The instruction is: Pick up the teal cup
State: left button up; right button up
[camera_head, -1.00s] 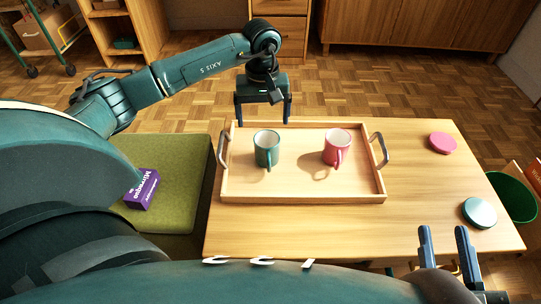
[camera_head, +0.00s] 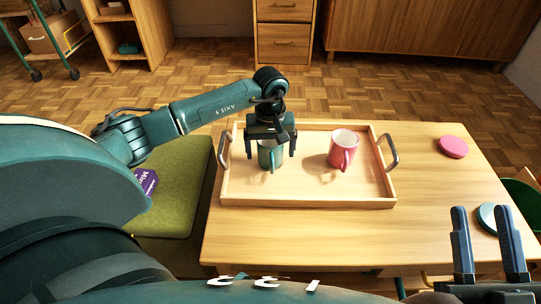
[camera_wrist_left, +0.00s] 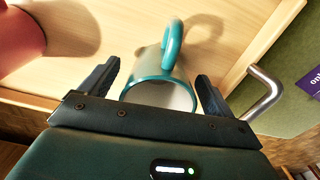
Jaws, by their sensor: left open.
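The teal cup (camera_head: 271,158) stands upright in the left part of the wooden tray (camera_head: 310,201), partly hidden by my left gripper (camera_head: 270,150) in the head view. My left gripper is open, with one finger on each side of the cup. In the left wrist view the cup (camera_wrist_left: 163,75) lies between the two fingertips (camera_wrist_left: 155,78), with its handle pointing away from the gripper. Gaps show between the fingers and the cup wall. My right gripper (camera_head: 489,240) is open and empty at the lower right, away from the tray.
A pink cup (camera_head: 342,151) stands to the right in the tray; it also shows in the left wrist view (camera_wrist_left: 18,40). A pink disc (camera_head: 453,147) and a teal disc (camera_head: 488,217) lie on the table (camera_head: 430,190). A purple box (camera_head: 146,181) lies on the green bench (camera_head: 180,205).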

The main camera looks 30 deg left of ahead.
pick_arm(q)
jog(key=shift+c, duration=0.6)
jog(key=c, duration=1.1)
jog(key=shift+r, duration=0.15)
